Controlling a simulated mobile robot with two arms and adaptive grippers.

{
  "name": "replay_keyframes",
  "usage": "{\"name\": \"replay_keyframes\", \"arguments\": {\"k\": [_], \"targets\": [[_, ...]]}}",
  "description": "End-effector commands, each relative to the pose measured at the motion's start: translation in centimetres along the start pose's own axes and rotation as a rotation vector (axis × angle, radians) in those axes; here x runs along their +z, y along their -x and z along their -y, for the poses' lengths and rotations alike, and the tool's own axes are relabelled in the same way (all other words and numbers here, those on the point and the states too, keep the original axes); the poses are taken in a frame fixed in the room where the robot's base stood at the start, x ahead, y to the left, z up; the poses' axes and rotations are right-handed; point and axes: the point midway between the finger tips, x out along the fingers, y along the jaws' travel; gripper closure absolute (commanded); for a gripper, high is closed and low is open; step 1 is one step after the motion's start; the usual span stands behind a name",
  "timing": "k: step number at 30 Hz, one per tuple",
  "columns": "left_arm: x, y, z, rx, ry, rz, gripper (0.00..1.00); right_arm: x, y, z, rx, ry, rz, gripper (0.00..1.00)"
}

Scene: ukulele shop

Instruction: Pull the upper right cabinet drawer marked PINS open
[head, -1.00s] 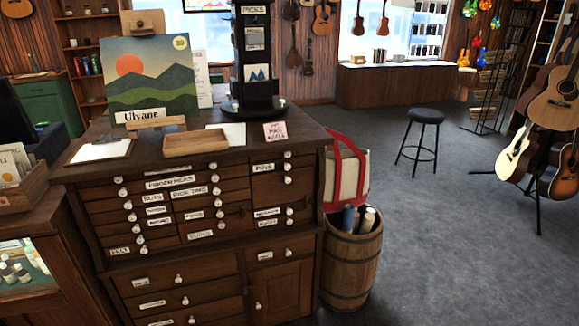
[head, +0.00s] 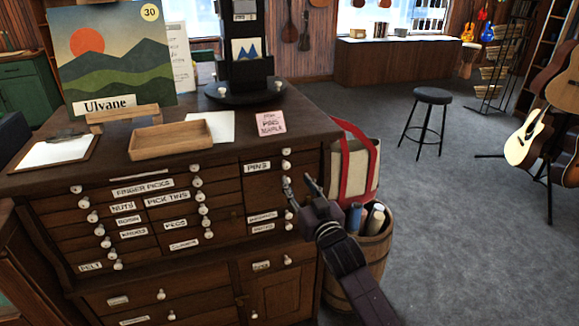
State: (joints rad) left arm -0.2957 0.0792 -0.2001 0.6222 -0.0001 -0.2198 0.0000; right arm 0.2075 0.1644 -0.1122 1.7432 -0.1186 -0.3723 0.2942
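The drawer marked PINS (head: 273,166) is in the upper right column of the dark wooden cabinet (head: 228,264), and its front looks flush. Its white label (head: 257,167) is at the left of the front and a round white knob (head: 286,165) at the right. My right gripper (head: 297,181) is in front of the cabinet's right column, just below and right of that knob in the picture. Its two dark fingers are spread apart with nothing visible between them. I cannot tell how far they are from the drawer fronts. My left gripper is not in view.
On the cabinet top are a wooden tray (head: 170,138), a pink note (head: 271,123), a clipboard (head: 52,151), a painting (head: 112,60) and a black stand (head: 246,90). A barrel (head: 374,250) and a tote bag (head: 357,165) stand close on the right. A stool (head: 432,97) stands beyond on open floor.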

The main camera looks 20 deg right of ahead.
Motion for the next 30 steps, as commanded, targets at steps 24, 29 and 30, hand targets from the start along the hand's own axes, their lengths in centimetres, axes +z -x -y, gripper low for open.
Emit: {"name": "replay_keyframes", "arguments": {"k": [24, 29, 30], "targets": [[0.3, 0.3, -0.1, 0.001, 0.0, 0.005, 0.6, 0.1, -7.6, 0.1, -0.001, 0.0, 0.002, 0.64], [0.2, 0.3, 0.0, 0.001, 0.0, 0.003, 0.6, 0.1, -7.6, 0.1, -0.001, 0.0, 0.001, 0.64], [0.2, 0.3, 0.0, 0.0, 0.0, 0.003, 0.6, 0.1, -7.6, 0.0, -0.001, 0.0, 0.001, 0.68]]}}
